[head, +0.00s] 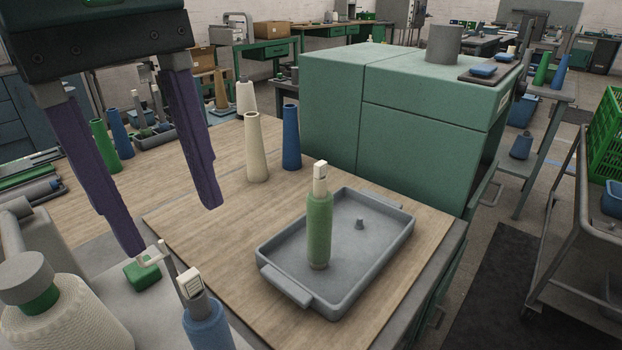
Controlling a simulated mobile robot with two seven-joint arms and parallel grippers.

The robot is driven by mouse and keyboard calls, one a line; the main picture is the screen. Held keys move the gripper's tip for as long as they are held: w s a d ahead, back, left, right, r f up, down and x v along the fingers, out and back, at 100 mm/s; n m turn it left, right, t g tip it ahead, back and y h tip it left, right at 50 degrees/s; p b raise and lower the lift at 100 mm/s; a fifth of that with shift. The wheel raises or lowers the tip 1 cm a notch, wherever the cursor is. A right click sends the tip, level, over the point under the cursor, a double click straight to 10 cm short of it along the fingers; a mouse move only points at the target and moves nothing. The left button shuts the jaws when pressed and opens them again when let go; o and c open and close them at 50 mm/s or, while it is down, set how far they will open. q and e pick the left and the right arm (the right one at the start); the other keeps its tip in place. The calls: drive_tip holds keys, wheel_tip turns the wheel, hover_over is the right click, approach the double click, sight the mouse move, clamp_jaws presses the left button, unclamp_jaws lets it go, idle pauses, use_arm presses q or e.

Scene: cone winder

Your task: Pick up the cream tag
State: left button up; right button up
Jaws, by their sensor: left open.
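A cream tag (320,177) with a small dark marking stands upright at the top of a green yarn cone (319,230). The cone stands in a grey tray (374,263) on the wooden table. Another pale tag (190,283) with dark print sits at the top of a blue cone (208,325) at the bottom of the view. My left gripper (176,228) is open and empty, its two purple fingers pointing down. It is to the left of the green cone and apart from it. My right gripper is not in view.
A bare cream cone (257,147) and a blue cone (291,138) stand behind the tray. A large green machine cabinet (410,130) borders the table at the back. A white yarn package (65,315) is at lower left.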

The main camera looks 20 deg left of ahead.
sight(187, 274)
use_arm(q)
drive_tip(key=a, duration=0.1)
drive_tip(key=w+a+f+y, duration=0.1)
drive_tip(key=shift+w+a+f, duration=0.1)
drive_tip(key=shift+a+f, duration=0.1)
drive_tip(key=shift+a, duration=0.2)
wheel_tip(187, 274, down, 3)
drive_tip(key=shift+f, duration=0.2)
drive_tip(key=f, duration=0.2)
drive_tip(key=f+p, duration=0.1)
drive_tip(key=f, duration=0.2)
drive_tip(key=shift+w+f, duration=0.3)
drive_tip(key=shift+f, duration=0.05)
drive_tip(key=c, duration=0.9)
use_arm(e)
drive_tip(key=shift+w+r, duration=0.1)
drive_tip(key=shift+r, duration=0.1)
